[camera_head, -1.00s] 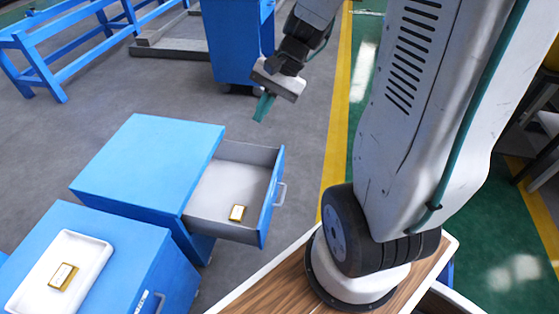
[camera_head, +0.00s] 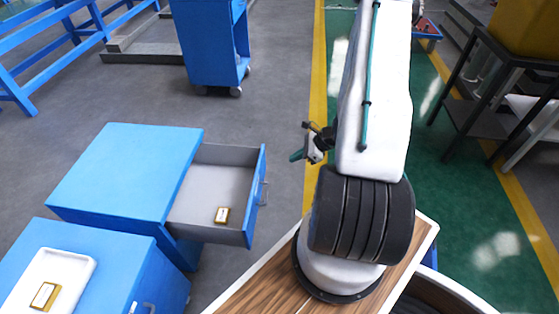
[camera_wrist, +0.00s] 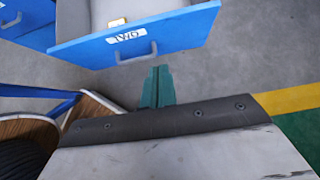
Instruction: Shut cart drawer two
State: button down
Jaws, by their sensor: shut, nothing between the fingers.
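Drawer two (camera_head: 248,212) of the far blue cart (camera_head: 125,175) stands pulled out to the right, with a grey inside. A small gold and white box (camera_head: 222,215) lies in it. In the wrist view the drawer's blue front (camera_wrist: 180,36) carries a label reading "TWO" and a grey handle (camera_wrist: 135,56). My gripper (camera_head: 298,156) is shut and empty, to the right of the drawer front. In the wrist view its green fingers (camera_wrist: 157,88) point at the drawer front, just below the handle in the picture, and appear apart from it.
A nearer blue cart (camera_head: 120,262) stands at the lower left, with a white tray (camera_head: 78,262) holding another gold and white box (camera_head: 45,296). A blue wheeled cabinet (camera_head: 215,50) stands at the back. Grey floor is clear beyond the drawer.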

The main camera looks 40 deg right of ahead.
send_near(260, 170)
notch_tip(260, 170, down, 4)
jog(key=shift+w+a, duration=0.95)
jog(key=shift+w, duration=0.2)
jog(key=shift+w+a, duration=0.3)
jog(key=shift+w, duration=0.1)
